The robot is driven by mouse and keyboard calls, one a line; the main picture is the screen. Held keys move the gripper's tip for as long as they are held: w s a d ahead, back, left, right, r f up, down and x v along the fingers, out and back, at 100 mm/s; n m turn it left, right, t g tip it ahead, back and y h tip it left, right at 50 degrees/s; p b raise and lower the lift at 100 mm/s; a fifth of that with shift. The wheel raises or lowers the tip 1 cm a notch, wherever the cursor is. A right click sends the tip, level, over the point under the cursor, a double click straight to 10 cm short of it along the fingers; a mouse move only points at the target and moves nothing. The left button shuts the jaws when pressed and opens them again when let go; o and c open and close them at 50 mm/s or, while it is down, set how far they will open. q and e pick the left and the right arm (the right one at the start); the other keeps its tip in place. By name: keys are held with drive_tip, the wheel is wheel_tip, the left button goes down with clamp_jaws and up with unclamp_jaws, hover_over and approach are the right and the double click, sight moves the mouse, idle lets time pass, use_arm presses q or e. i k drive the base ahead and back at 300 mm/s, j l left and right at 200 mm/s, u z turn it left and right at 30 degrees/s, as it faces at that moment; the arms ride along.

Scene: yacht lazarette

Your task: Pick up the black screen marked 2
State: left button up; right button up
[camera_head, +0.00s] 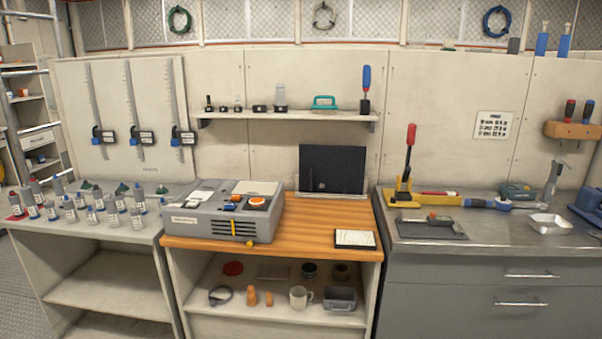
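A black screen (333,166) stands upright at the back of the wooden-topped middle bench (300,222), close to the wall. A pale strip runs along its lower edge. Any mark "2" on it is too small to read. A small flat item with a dark frame and pale top (355,239) lies at the front right of the same bench. Neither of my grippers is in view.
A grey device (228,212) with an orange button fills the bench's left side. A wall shelf (285,115) holding small tools hangs above the screen. A red-handled yellow tool (406,180) stands to the right. Several small bottles (92,210) crowd the left bench.

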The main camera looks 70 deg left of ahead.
sight(322, 168)
drive_tip(key=u, duration=2)
drive_tip(key=i+l, duration=0.1)
